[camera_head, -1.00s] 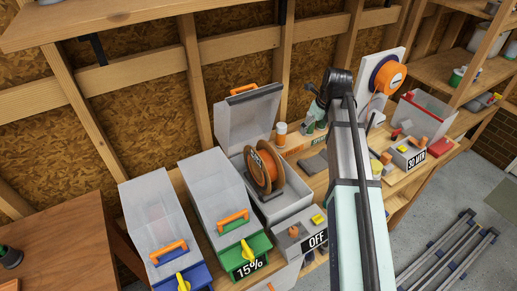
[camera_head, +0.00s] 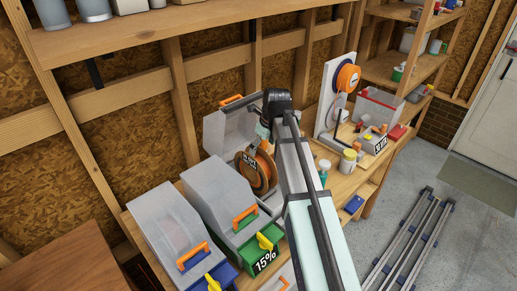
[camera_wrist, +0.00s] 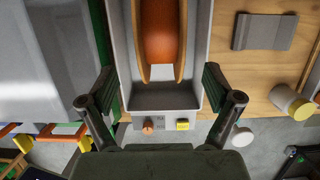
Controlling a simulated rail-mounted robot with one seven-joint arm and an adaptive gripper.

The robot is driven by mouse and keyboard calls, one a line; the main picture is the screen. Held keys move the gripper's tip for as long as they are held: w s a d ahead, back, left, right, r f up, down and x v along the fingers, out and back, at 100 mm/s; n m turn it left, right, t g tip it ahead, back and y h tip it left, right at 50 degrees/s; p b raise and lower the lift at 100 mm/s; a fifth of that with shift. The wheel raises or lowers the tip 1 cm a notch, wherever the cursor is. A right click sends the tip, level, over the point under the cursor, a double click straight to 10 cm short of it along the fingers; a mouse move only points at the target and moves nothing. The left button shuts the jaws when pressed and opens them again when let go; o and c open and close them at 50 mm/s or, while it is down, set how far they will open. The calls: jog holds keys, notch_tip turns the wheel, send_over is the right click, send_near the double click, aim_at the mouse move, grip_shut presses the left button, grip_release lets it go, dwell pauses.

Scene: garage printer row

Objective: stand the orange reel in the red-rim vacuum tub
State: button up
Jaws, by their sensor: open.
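An orange reel (camera_head: 264,166) with brown flanges stands upright in an open-lidded grey box, partly behind my arm in the head view. In the wrist view the reel (camera_wrist: 158,32) lies ahead between the finger lines, inside the box walls. My gripper (camera_wrist: 158,84) is open and empty, its two fingers spread to either side of the box's near end, apart from the reel. In the head view the fingers are hard to make out. A clear tub with a red rim (camera_head: 381,101), apparently the vacuum tub, stands at the right end of the bench.
The raised box lid (camera_head: 228,130) stands behind the reel. Two closed grey boxes with green (camera_head: 256,246) and blue fronts are at left. A white panel (camera_head: 334,110) carries an orange disc.

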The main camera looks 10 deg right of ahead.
aim_at(259, 158)
jog(key=shift+b+x, duration=1.45)
jog(key=shift+x, duration=0.35)
jog(key=shift+b+x, duration=0.4)
jog(key=shift+x, duration=1.55)
grip_shut()
jog(key=shift+r+p, duration=1.85)
jog(key=shift+r, duration=0.75)
jog(key=shift+d, duration=0.15)
